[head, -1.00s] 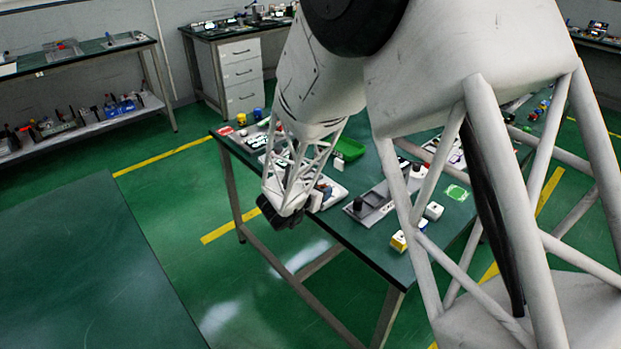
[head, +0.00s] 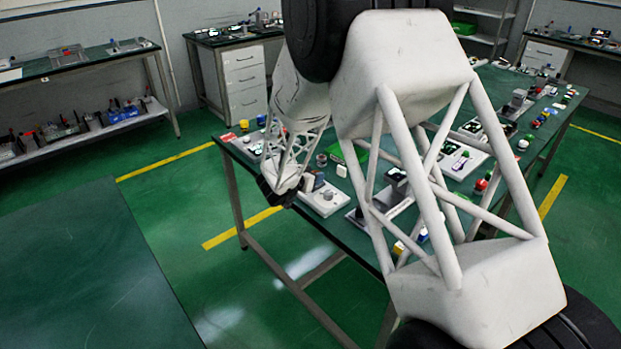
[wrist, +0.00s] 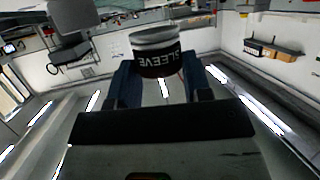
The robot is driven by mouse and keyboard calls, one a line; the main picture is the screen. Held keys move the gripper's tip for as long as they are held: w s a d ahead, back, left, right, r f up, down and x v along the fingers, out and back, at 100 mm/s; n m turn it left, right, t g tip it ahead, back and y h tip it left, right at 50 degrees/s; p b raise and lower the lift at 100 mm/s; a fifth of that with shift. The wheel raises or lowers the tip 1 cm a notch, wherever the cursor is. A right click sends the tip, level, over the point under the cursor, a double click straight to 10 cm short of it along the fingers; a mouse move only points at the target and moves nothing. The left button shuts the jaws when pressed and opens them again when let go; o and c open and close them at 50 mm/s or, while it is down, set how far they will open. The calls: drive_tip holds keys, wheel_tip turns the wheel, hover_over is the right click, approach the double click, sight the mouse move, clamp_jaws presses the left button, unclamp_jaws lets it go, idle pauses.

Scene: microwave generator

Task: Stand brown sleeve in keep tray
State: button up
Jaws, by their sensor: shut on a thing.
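In the wrist view a short cylinder (wrist: 155,60) lettered SLEEVE sits between the two blue fingers of my gripper (wrist: 160,78). It has a dark band and a pale grey end, and the lettering appears upside down. No brown is clear on it. My gripper is shut on this sleeve. In the head view my gripper (head: 277,194) is at the near left edge of the green-topped table; the sleeve cannot be made out there. I cannot tell which tray is the keep tray. A green tray (head: 347,152) is partly hidden behind my arm.
A white unit with a round knob (head: 325,197) stands on the table (head: 345,238) just right of my gripper. Several small parts lie farther right, partly behind my arm. Another bench (head: 85,265) is at left, bare where seen, with floor between.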

drive_tip(key=shift+w+a, duration=0.2)
drive_tip(key=shift+w, duration=0.6)
drive_tip(key=shift+w+a+f, duration=0.15)
drive_tip(key=shift+w+a, duration=0.1)
drive_tip(key=shift+w, duration=0.55)
drive_tip(key=shift+f, duration=1.5)
drive_tip(key=shift+f, duration=0.25)
drive_tip(key=o, duration=0.9)
drive_tip(key=shift+o, duration=0.2)
drive_tip(key=shift+v, duration=3.9)
